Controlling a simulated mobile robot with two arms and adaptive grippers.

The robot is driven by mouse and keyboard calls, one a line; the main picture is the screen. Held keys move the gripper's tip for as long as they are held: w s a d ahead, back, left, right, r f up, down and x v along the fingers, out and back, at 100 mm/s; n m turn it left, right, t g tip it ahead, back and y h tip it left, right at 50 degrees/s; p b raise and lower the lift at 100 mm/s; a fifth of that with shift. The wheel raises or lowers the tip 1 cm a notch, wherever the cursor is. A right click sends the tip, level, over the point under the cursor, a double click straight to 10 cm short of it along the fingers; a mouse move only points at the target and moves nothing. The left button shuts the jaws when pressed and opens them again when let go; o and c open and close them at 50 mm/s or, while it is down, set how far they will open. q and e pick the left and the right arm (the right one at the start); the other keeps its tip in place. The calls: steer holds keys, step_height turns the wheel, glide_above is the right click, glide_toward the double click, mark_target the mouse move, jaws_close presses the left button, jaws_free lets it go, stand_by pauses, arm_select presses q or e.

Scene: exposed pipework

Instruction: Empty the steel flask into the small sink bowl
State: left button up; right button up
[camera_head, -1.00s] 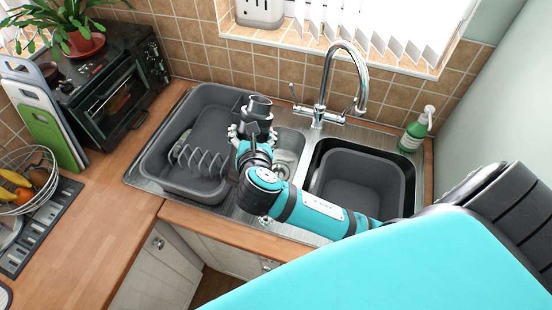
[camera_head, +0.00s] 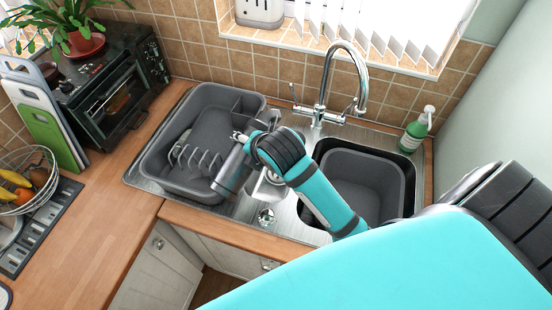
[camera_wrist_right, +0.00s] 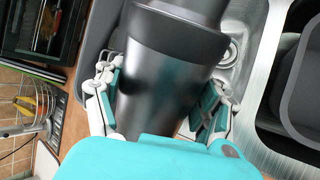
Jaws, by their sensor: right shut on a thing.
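The steel flask (camera_head: 232,169) is a dark metallic cylinder. In the head view it is tilted well over, its axis running from lower left to upper right. My right gripper (camera_wrist_right: 160,95) is shut on its body, with a finger on each side in the right wrist view. The flask's broad collar end points to the top there. The small sink bowl (camera_wrist_right: 231,50) shows its drain just right of that collar; in the head view my right arm mostly hides the bowl. Any liquid and the flask's opening cannot be made out. My left gripper is not in view.
A grey dish tub (camera_head: 160,160) with a plate rack lies left of the flask. A large sink with a grey basin (camera_head: 362,185) is to the right. The tall tap (camera_head: 345,52) rises behind, and a green soap bottle (camera_head: 413,135) stands at the back right.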

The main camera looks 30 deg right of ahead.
steer(key=shift+f+y, duration=0.3)
steer(key=shift+w+d+f+m+g+y, duration=0.15)
steer(key=shift+d+f+m+g+y, duration=0.1)
steer(key=shift+f+y, duration=0.15)
steer(key=shift+w+d+f+m+g+y, duration=0.1)
steer(key=shift+d+f+m+g+y, duration=0.2)
steer(key=shift+f, duration=0.15)
steer(key=shift+d+f+g+y, duration=0.1)
steer(key=shift+f+g+y, duration=0.15)
steer(key=shift+f+y, duration=0.35)
steer(key=f, duration=0.1)
steer(key=f+y, duration=0.1)
steer(key=f+m+b, duration=0.1)
steer(key=shift+w+d+f+g+y, duration=0.2)
steer(key=shift+d+f+g+y, duration=0.05)
steer(key=shift+d+g+y, duration=0.05)
steer(key=shift+w+d+f+m+g+y, duration=0.15)
steer(key=shift+d+m+g+y, duration=0.15)
steer(key=shift+y, duration=0.3)
steer(key=shift+f, duration=0.25)
